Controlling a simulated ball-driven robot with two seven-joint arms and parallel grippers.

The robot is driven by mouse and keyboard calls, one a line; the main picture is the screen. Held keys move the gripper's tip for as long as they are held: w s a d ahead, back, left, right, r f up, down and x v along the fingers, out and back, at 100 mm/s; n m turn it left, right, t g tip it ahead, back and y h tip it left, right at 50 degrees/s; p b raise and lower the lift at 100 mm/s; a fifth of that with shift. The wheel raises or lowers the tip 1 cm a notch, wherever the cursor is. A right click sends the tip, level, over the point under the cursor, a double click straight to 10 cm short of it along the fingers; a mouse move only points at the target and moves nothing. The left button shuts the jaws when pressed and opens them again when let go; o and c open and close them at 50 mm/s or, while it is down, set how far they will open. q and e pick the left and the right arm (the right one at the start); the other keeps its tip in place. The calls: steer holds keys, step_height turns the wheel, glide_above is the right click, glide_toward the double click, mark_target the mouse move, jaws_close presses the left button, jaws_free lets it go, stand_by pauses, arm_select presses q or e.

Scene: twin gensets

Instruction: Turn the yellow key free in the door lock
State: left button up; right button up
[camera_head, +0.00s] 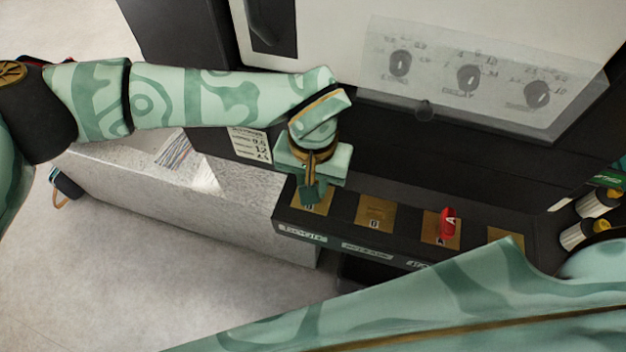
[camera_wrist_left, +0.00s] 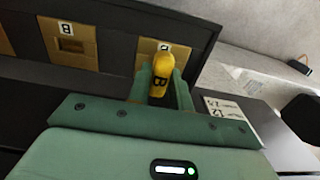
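In the head view my left gripper (camera_head: 311,188) points down over the leftmost plate (camera_head: 322,207) and hides the key. Whether the key has turned cannot be told. My right gripper is not in view; my right arm crosses the lower right.
A red key (camera_head: 448,222) stands in another plate of the row. An empty brass plate (camera_head: 375,213) lies between the two keys. A cabinet with several dials (camera_head: 468,77) rises behind. A grey block (camera_head: 150,185) lies left of the panel.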

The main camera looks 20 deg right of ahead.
arm_select(q)
jaws_close()
steer(key=n+b, duration=0.1)
steer(key=n, duration=0.3)
steer(key=shift+f, duration=0.15)
steer(key=n+b, duration=0.1)
steer(key=n, duration=0.3)
steer(key=n+b, duration=0.1)
steer(key=n, duration=0.9)
steer(key=shift+b, duration=0.4)
steer(key=o, duration=0.7)
jaws_free()
